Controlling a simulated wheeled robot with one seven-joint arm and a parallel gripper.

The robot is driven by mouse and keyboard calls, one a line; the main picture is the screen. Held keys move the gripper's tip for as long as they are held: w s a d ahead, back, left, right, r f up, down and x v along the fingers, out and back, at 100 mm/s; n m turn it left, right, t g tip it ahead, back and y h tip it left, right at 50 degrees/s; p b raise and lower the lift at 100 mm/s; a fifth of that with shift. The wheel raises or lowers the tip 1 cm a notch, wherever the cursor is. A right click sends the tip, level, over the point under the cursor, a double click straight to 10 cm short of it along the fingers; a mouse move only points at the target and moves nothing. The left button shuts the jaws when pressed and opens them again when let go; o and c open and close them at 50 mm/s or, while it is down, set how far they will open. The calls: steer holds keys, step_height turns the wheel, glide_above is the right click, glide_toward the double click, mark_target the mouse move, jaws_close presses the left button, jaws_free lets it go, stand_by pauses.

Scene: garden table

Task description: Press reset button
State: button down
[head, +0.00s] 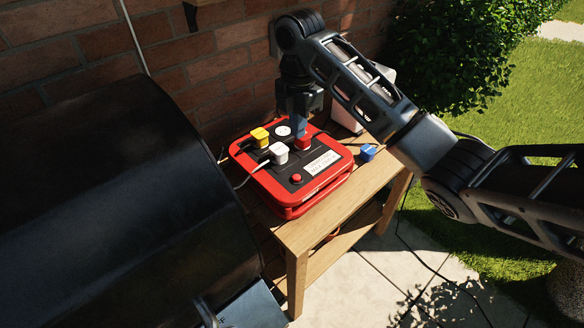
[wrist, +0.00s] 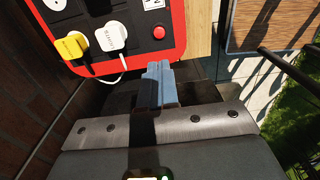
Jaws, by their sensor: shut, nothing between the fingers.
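The reset button is likely the small round red button (head: 296,179) on the black top of a red power box (head: 262,186). In the wrist view the button (wrist: 158,32) is clear and uncovered, above and apart from the fingertips. My gripper (head: 300,134) points down over the box with its bluish fingers together and empty. In the head view the fingertips overlap a red block (head: 303,144) on the box, beyond the button; I cannot tell their height above it. In the wrist view my fingers (wrist: 157,68) appear just below the box's edge.
A yellow plug (head: 260,137) and a white plug (head: 279,153) sit in the box. A blue plug (head: 368,152) lies on the wooden table (head: 335,203) to its right. A large black barrel (head: 110,215) stands close at left. A brick wall (head: 140,45) is behind.

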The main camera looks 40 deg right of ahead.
steer(key=shift+a+f, duration=0.1)
steer(key=b, duration=0.5)
glide_above(297, 177)
step_height(297, 177, down, 10)
steer(key=shift+f, duration=0.15)
steer(key=shift+f+p, duration=0.35)
steer(key=shift+f, duration=1.4)
